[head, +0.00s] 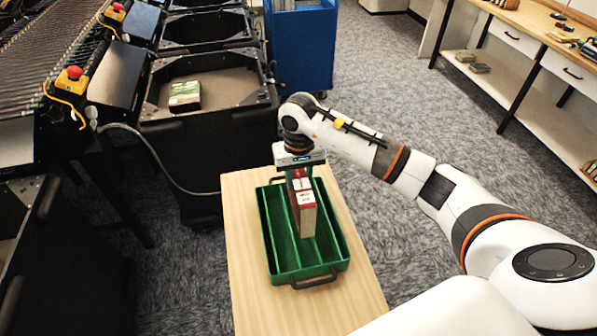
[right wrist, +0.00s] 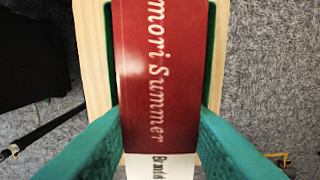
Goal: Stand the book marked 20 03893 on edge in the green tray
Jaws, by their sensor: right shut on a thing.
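A red book with white labels (head: 307,217) stands upright over the right-hand part of the green tray (head: 267,240). The labels are too small to read in the head view. In the right wrist view the red spine (right wrist: 162,70) shows "mori Summer" and a white band at its lower end. My right gripper (head: 300,176) is shut on the book from above, one teal finger on each side. I cannot tell whether the book's lower edge touches the tray floor. My left gripper is not in view.
The tray, with long dividers and a dark front handle (head: 314,281), lies on a light wooden table (head: 245,302). A black bin (head: 205,122) holding a green-and-white book (head: 185,96) stands behind left. A blue cabinet (head: 303,48) stands at the back, a workbench (head: 543,30) at right.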

